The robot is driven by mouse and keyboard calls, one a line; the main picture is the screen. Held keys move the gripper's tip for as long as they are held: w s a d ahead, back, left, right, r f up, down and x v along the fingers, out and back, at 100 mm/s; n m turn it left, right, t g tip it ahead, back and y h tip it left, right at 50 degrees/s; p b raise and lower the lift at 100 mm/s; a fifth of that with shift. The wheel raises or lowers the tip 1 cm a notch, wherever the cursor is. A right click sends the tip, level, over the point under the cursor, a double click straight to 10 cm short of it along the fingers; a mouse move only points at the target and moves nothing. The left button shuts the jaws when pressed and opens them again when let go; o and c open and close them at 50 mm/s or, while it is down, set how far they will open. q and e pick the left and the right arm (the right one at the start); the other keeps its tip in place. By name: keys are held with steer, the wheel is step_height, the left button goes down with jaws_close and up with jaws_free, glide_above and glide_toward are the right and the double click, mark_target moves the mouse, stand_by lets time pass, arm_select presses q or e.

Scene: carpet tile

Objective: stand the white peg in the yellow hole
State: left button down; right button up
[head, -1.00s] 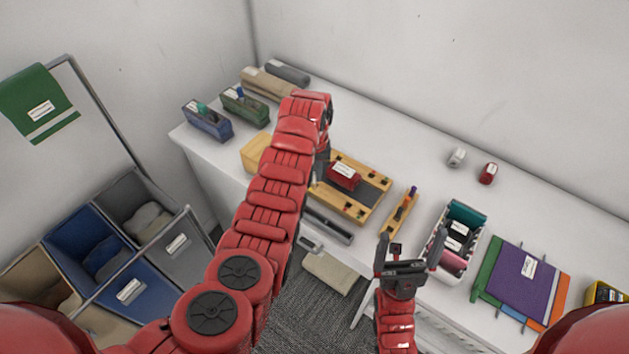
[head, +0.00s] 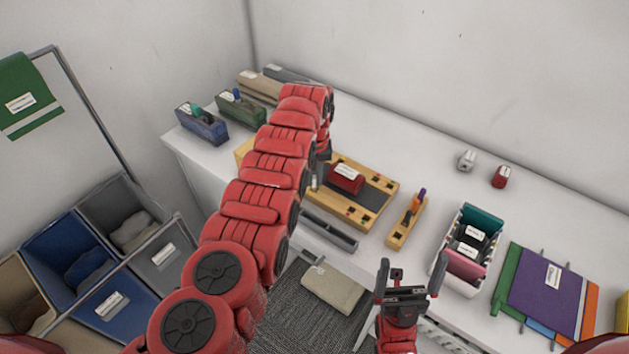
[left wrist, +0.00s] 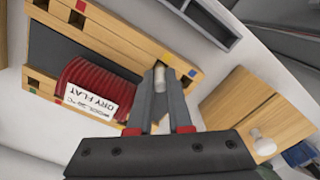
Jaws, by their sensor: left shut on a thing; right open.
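The yellow mark (left wrist: 168,57) is close to my left fingertips in the left wrist view. My left gripper (left wrist: 161,78) is shut on the white peg (left wrist: 160,73), at the board's edge. Fingers hide much of the peg; I cannot tell whether its end is in the hole. In the head view my left gripper (head: 320,168) is partly hidden by my arm. My right gripper (head: 408,278) is open and empty, in front of the table.
A small wooden rack (head: 405,222) stands right of the board, then a white basket (head: 440,262) and purple folder (head: 545,280). A wooden block with a white knob (left wrist: 262,143) is near my left gripper. A dark tray (head: 330,232) lies along the front.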

mark_target(315, 176)
arm_select(q)
steer(key=c, duration=0.8)
jaws_free()
steer(key=shift+c, duration=0.2)
steer(key=shift+r, duration=0.1)
step_height(315, 176, up, 8)
steer(key=shift+r+b, duration=0.1)
steer(key=shift+b, duration=1.05)
steer(key=shift+r+p, duration=0.95)
steer(key=shift+r, duration=0.95)
